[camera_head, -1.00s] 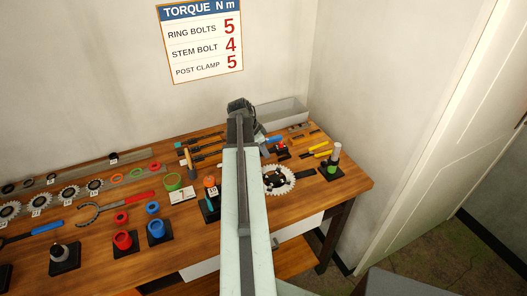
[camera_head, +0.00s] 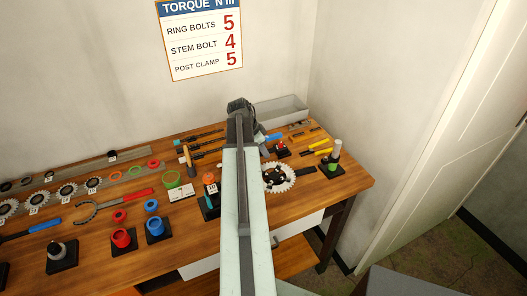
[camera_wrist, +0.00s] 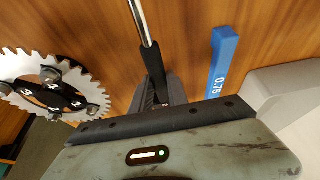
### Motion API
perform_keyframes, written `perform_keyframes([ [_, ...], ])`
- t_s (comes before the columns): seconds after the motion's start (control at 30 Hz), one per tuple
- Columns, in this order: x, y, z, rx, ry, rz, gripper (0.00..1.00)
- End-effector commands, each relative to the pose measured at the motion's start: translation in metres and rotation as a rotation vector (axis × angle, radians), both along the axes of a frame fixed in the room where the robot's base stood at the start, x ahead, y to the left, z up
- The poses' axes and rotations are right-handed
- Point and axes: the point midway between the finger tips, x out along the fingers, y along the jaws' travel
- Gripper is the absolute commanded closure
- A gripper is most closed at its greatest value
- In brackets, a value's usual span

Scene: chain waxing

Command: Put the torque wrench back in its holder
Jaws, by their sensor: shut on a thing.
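In the wrist view, my gripper (camera_wrist: 158,92) is shut on the black grip of a slim tool with a bright metal shaft, which I take to be the torque wrench (camera_wrist: 150,62). The shaft runs up and out of the top of the view, so its head is not seen. In the head view, my gripper (camera_head: 240,106) is at the far end of my arm, over the back of the bench near the grey tray. The wrench cannot be made out there. I cannot tell which thing is its holder.
A toothed chainring (camera_head: 279,178) lies right of my arm, with a black stand (camera_head: 331,169) further right. A grey tray (camera_head: 283,110) is at the back by the wall. A blue gauge marked 0.75 (camera_wrist: 221,62) lies beside the gripper. Red (camera_head: 122,238) and blue cups stand left.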

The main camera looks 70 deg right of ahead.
Motion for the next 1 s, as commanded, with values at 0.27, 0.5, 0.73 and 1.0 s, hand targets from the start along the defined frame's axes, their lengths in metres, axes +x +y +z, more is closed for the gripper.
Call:
perform_keyframes([
  [0.27,-0.0001,-0.0001,0.0004,-0.001,0.001,0.000,1.00],
  [0.5,0.0001,0.0000,-0.0065,-0.001,0.001,0.000,1.00],
  [0.73,0.0001,0.0001,-0.0074,-0.001,0.001,0.000,1.00],
  [1.0,0.0001,0.0001,-0.0074,0.000,0.000,0.000,0.55],
])
